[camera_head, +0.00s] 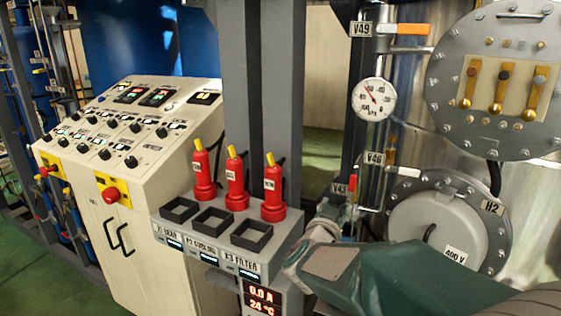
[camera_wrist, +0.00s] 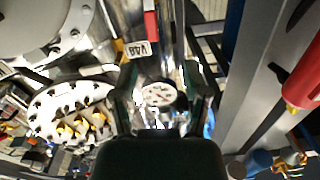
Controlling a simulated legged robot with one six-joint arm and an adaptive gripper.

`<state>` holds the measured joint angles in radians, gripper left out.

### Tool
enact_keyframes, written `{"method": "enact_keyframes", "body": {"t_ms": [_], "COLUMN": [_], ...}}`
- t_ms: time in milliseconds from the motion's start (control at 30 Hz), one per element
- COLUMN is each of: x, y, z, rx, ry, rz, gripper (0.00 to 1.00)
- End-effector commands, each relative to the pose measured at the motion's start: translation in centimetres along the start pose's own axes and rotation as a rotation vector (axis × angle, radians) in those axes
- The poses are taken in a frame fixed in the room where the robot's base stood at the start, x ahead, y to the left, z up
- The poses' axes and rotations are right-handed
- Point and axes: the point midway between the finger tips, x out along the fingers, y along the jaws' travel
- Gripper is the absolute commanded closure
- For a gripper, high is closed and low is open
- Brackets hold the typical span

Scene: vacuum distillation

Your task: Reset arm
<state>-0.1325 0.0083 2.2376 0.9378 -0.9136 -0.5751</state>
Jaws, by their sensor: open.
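My arm (camera_head: 385,280) reaches in from the lower right of the head view, in front of the steel vessel. Its end is near the V43 tag, and the fingers cannot be made out clearly there. In the wrist view my gripper (camera_wrist: 160,78) shows two dark fingers spread apart with nothing held between them. A round pressure gauge (camera_wrist: 158,94) shows in the gap between the fingers, beyond them. The same gauge (camera_head: 374,99) is on the pipe in the head view, apart from my arm.
Three red plugs, including the middle one (camera_head: 236,182), stand on a grey box (camera_head: 225,228) beside the arm. A cream control console (camera_head: 130,150) is at left. The steel vessel (camera_head: 530,210), an orange valve handle (camera_head: 411,29) and a grey column (camera_head: 262,70) are close by.

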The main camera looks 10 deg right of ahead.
Motion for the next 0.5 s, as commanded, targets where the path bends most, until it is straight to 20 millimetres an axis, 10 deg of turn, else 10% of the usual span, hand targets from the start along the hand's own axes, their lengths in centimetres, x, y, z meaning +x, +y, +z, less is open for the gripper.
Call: {"method": "enact_keyframes", "body": {"t_ms": [500], "x": [-11.4], "y": [-2.4], "z": [0.5], "rx": [-0.058], "ry": [-0.454], "rz": [-0.544], "gripper": [0.4]}}
